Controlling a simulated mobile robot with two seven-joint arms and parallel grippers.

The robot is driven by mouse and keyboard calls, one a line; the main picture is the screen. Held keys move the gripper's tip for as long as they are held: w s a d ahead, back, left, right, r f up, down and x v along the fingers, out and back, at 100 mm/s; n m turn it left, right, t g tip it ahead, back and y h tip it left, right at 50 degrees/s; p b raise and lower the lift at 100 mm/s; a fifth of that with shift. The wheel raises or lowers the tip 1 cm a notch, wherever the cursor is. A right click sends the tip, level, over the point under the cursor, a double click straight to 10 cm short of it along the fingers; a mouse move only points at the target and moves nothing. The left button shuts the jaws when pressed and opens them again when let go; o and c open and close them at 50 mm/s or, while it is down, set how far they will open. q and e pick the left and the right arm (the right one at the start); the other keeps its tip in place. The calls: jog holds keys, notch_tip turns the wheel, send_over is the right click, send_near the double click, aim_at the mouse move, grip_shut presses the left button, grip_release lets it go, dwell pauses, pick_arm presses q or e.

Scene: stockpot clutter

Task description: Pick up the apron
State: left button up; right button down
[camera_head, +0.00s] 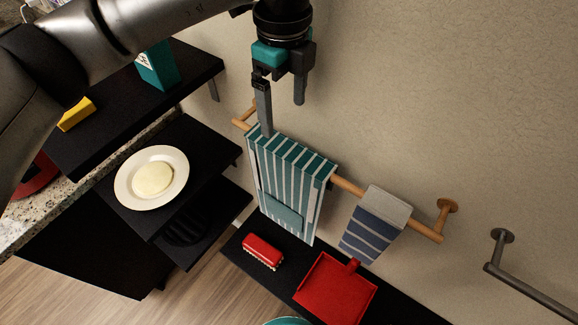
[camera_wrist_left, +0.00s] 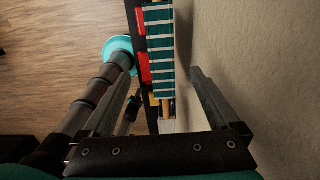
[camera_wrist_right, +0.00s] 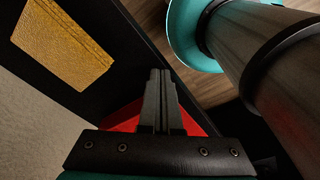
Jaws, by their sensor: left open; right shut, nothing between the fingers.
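The apron (camera_head: 290,180), teal with white stripes and a pocket, hangs over a wooden rail (camera_head: 349,186) on the wall. My left gripper (camera_head: 282,118) is open and points down at the apron's upper left edge. One fingertip reaches the top edge in the picture; I cannot tell whether it touches. In the left wrist view the apron (camera_wrist_left: 159,50) shows between the open fingers (camera_wrist_left: 160,80), beyond their tips. My right gripper (camera_wrist_right: 160,75) is shut and empty, seen only in its own wrist view.
A blue striped towel (camera_head: 370,232) hangs right of the apron. Left are dark shelves with a plate (camera_head: 125,183), a teal box (camera_head: 157,68) and a yellow block (camera_head: 76,114). The wall is close behind.

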aim_at(286, 147)
pick_arm(q)
jog(key=f, duration=0.3)
jog(key=shift+s+f+p, duration=0.35)
jog(key=shift+f, duration=0.05)
notch_tip(286, 147, down, 4)
jog(key=shift+w, duration=0.1)
jog(key=shift+d+f+p, duration=0.15)
jog(key=shift+f+p, duration=0.25)
jog(key=shift+f, duration=0.1)
jog(key=f, duration=0.3)
jog(key=f+p, duration=0.1)
jog(key=f, duration=0.1)
jog(key=shift+w+d, duration=0.1)
jog(key=shift+d, duration=0.15)
pick_arm(e)
jog(key=s+r, duration=0.2)
jog(key=shift+r, duration=0.35)
pick_arm(q)
jog(key=shift+c, duration=0.3)
jog(key=shift+r, duration=0.1)
grip_shut()
pick_arm(e)
jog(key=shift+s, duration=0.1)
jog(key=shift+d, duration=0.1)
